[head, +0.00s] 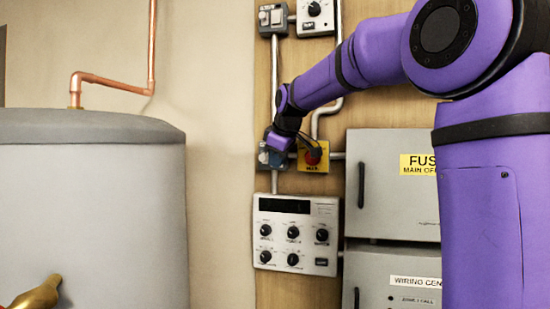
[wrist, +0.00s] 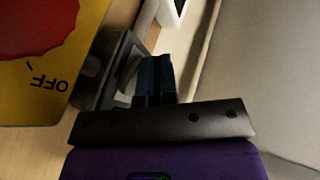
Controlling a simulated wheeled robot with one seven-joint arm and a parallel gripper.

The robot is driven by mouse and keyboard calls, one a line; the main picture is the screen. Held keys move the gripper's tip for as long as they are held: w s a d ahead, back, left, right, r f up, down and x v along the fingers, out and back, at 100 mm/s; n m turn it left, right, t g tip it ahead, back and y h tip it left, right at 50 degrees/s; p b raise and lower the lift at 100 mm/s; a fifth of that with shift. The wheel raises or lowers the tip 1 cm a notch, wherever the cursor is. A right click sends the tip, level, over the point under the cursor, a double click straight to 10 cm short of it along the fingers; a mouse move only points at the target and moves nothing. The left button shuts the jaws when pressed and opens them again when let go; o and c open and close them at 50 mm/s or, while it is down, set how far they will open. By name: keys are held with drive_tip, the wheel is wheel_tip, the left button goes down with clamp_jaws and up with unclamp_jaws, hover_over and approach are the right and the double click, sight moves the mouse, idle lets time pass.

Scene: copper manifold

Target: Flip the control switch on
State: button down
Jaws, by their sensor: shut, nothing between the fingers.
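A small grey switch box (head: 264,158) is mounted on the wooden board in the head view, left of a yellow plate with a red knob. My gripper (head: 270,146) is in front of it and hides much of it, including the position of any switch on it. In the wrist view, the gripper's dark fingertips (wrist: 155,62) are together with nothing between them, close beside a grey box (wrist: 118,72). I cannot tell whether they touch it.
The yellow plate (head: 323,167) is close to the right of my gripper; its "OFF" lettering shows in the wrist view. Below is a control panel (head: 300,208) with several knobs. Grey cabinets (head: 395,190) stand to the right. A grey tank (head: 90,200) is at left.

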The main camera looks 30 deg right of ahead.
idle(0.3)
drive_tip(key=shift+w+d+f, duration=0.1)
drive_tip(key=shift+w+d, duration=0.2)
drive_tip(key=shift+r, duration=0.9)
